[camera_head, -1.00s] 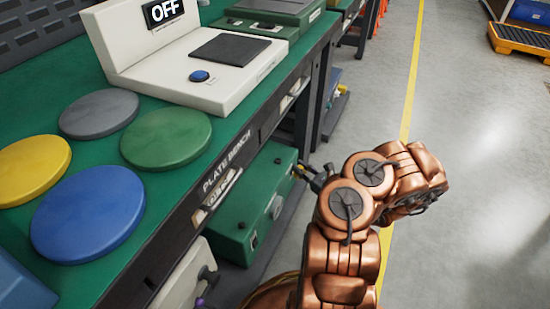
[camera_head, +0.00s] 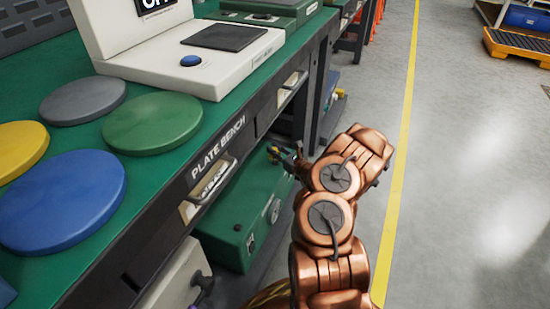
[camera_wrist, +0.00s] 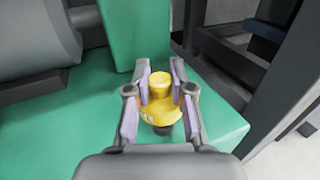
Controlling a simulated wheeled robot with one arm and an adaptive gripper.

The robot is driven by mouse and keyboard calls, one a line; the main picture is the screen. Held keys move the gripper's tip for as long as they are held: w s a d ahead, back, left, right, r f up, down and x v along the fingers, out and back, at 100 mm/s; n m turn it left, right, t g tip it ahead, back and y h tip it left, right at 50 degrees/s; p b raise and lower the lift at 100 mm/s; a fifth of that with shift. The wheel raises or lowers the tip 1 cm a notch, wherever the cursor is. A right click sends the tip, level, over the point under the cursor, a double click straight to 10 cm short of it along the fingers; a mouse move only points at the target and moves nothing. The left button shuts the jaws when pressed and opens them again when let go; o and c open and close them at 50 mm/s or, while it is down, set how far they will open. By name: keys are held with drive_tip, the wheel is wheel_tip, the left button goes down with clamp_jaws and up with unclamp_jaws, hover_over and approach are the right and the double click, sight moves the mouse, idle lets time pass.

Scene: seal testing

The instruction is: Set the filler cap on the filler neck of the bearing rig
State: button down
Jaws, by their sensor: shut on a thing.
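In the wrist view my gripper (camera_wrist: 160,72) is shut on the yellow filler cap (camera_wrist: 159,86), with one pad on each side of it. The cap has a narrow round top and a wider flange, and appears upright. A dark round part (camera_wrist: 163,130) shows just under its edge; I cannot tell whether it belongs to the cap or is the filler neck. Green equipment (camera_wrist: 75,125) lies below, with a grey cylinder (camera_wrist: 35,40) at left. In the head view my gripper (camera_head: 279,155) is small beside the bench's front, and the filler neck cannot be made out.
The plate bench (camera_head: 225,137) runs along the left, with coloured discs and a white instrument (camera_head: 135,70) on top. A green housing (camera_head: 235,235) sits under it, near my gripper. Dark frame posts (camera_wrist: 270,100) stand at right in the wrist view. Open floor (camera_head: 460,190) lies right.

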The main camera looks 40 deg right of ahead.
drive_tip(key=shift+s+f+b, duration=0.1)
drive_tip(key=shift+f+b, duration=0.3)
drive_tip(key=shift+f, duration=1.05)
drive_tip(key=shift+f, duration=0.2)
drive_tip(key=c, duration=1)
unclamp_jaws()
drive_tip(key=shift+r, duration=0.15)
drive_tip(key=shift+s+r, duration=0.1)
drive_tip(key=shift+r, duration=0.05)
drive_tip(key=shift+s+d+p, duration=0.3)
drive_tip(key=shift+s+p, duration=0.4)
drive_tip(key=shift+s, duration=1.25)
drive_tip(key=shift+s+d+p, duration=0.25)
drive_tip(key=shift+s+p, duration=0.5)
drive_tip(key=shift+s, duration=1.25)
drive_tip(key=shift+s+d+p, duration=0.3)
drive_tip(key=shift+s+p, duration=0.4)
drive_tip(key=shift+s, duration=1.25)
